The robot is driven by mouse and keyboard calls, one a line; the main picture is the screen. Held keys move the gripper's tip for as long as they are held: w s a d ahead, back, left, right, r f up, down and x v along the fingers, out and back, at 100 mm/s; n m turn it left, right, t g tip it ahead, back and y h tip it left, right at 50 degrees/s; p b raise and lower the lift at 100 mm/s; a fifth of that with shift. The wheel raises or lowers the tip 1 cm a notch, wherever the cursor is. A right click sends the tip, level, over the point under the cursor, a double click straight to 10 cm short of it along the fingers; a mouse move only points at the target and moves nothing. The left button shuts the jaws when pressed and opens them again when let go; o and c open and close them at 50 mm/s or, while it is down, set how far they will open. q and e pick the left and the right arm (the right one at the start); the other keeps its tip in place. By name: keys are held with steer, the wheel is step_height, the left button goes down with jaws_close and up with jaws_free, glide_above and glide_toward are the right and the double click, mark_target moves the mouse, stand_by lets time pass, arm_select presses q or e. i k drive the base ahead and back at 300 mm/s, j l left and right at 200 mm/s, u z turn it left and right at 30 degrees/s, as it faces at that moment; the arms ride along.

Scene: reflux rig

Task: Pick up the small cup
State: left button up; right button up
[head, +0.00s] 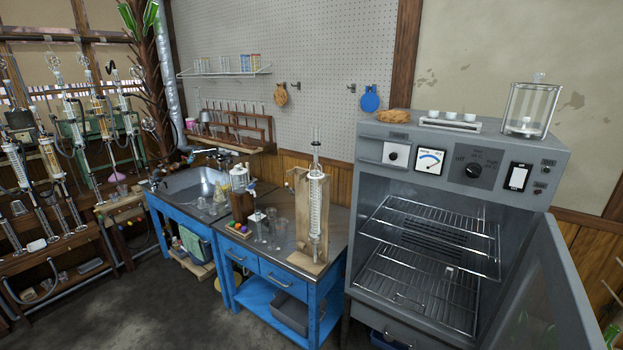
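Several small white cups (451,114) stand in a row on a light tray (436,124) on top of the grey oven. Which of them is the small cup, I cannot tell. Clear glass vessels (262,229) also stand on the blue workbench, and some of these are cup-shaped. They overlap and are too small to separate clearly. Neither of my grippers is in the head view.
The grey oven (554,166) has its door (560,290) open at the right, with wire racks inside. A glass jar (527,108) stands on its top. A tall condenser on a wooden stand (302,215) rises from the workbench (285,262). Grey floor (170,300) lies clear in front.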

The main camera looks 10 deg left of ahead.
mark_target(212, 209)
steer(key=i+j+z, duration=0.2)
steer(key=i+j, duration=0.15)
steer(key=i+j+z, duration=0.25)
steer(key=j, duration=0.3)
steer(key=i+j+z, duration=0.1)
steer(key=j, duration=0.25)
steer(key=i+j+z, duration=0.15)
steer(key=j, duration=0.25)
steer(key=j+z, duration=0.1)
steer(key=j, duration=0.25)
steer(key=j+z, duration=0.35)
steer(key=j, duration=0.85)
steer(key=k+j, duration=0.15)
steer(key=j, duration=0.2)
steer(key=k+j+z, duration=0.1)
steer(key=j, duration=0.25)
steer(key=k+j+z, duration=0.1)
steer(key=j, duration=0.25)
steer(key=k+j, duration=0.2)
steer(key=j, duration=0.15)
